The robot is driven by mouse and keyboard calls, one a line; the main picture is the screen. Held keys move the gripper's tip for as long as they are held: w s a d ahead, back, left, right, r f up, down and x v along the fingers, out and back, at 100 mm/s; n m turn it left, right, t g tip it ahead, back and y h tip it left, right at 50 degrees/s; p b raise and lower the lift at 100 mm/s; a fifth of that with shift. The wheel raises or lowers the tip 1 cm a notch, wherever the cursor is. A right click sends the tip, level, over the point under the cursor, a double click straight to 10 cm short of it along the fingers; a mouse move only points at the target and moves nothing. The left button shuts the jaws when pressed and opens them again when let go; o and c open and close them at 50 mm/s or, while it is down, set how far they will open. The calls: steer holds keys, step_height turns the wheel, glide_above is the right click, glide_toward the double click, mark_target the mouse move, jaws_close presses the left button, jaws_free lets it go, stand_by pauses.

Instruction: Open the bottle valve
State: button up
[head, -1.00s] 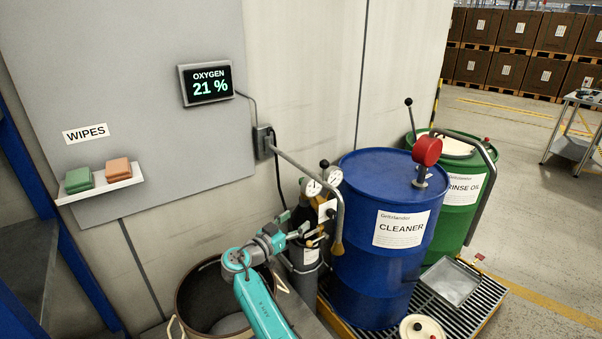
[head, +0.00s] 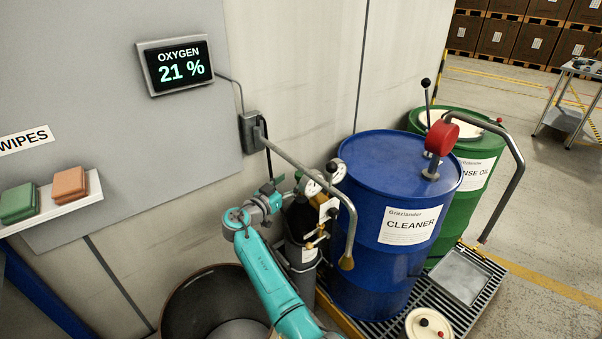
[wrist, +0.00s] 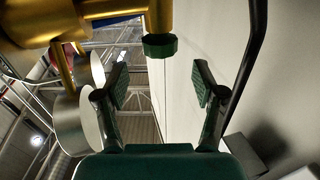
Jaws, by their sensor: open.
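The gas bottle (head: 302,250) is a dark grey cylinder standing left of the blue drum, with a brass valve and regulator at its top. In the wrist view the brass valve body (wrist: 158,18) carries a small dark green handwheel (wrist: 160,46). My gripper (wrist: 160,90) is open and empty, one finger on each side of the picture. The handwheel lies past the fingertips, roughly centred between them, and no finger touches it.
Pressure gauges (head: 337,170) and a hanging grey pipe (head: 349,225) crowd the bottle's right side. The blue drum (head: 390,200) stands close by. The wall is behind, with a cable beside my gripper (wrist: 252,60). An open bin (head: 185,305) stands below my arm.

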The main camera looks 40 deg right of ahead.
mark_target(298, 176)
steer(key=x, duration=0.6)
steer(key=shift+w+d, duration=0.1)
steer(key=shift+d, duration=0.2)
steer(key=c, duration=1.2)
